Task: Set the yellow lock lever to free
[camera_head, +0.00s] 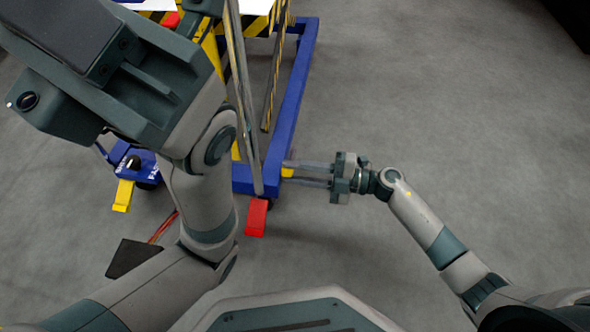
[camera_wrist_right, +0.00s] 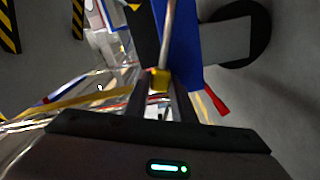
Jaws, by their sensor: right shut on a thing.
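A small yellow lever (camera_head: 287,172) sits at the near right corner of the blue cart frame (camera_head: 292,105). My right gripper (camera_head: 289,173) reaches it from the right, with its two fingers shut on the lever. In the right wrist view the yellow lever (camera_wrist_right: 160,79) shows between the fingertips, beside the blue frame (camera_wrist_right: 180,45). The fingers hide part of it. A second yellow lever (camera_head: 122,196) stands out at the left corner of the cart, apart from my grippers. My left arm crosses the left of the head view, and its gripper fingers do not show.
A red pedal (camera_head: 256,217) sticks out below the near right corner, close to my right fingers. A red piece (camera_wrist_right: 215,100) also shows in the wrist view. Grey poles rise from the cart. The floor (camera_head: 450,110) to the right is clear.

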